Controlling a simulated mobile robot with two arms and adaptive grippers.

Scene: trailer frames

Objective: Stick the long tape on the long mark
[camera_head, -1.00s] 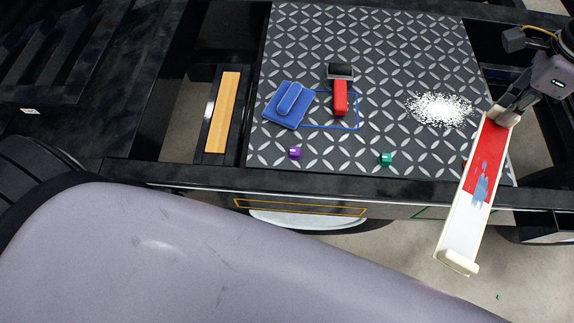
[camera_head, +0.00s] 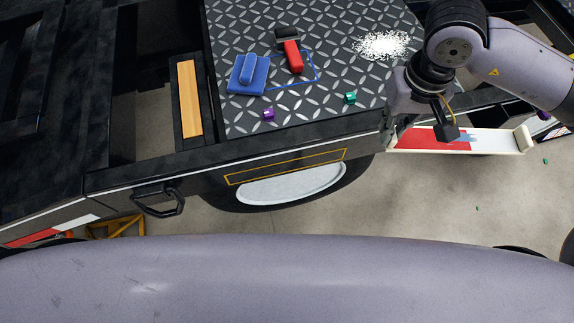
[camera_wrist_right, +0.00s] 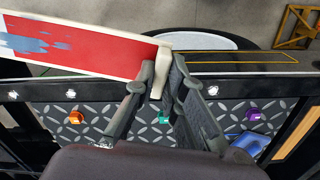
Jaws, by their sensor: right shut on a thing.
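The long tape is a red and white strip (camera_head: 430,140) with raised cream ends and a blue smear. My right gripper (camera_head: 388,138) is shut on one end of it, and the strip extends to the right, beside the trailer frame's side. In the right wrist view, the gripper (camera_wrist_right: 165,70) pinches the strip's cream end, and the red part (camera_wrist_right: 95,45) extends up to the left. The long mark, a thin yellow outlined rectangle (camera_head: 286,166), is on the frame's side, left of the gripper. It also shows in the right wrist view (camera_wrist_right: 235,57), right of the held end. My left gripper is not in view.
On the diamond-plate deck (camera_head: 330,110) are a blue tool (camera_head: 248,74), a red-handled scraper (camera_head: 292,56), white grains (camera_head: 381,44), and purple (camera_head: 268,114) and green (camera_head: 350,97) pieces. A black handle (camera_head: 160,199) juts from the frame, left of the mark.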

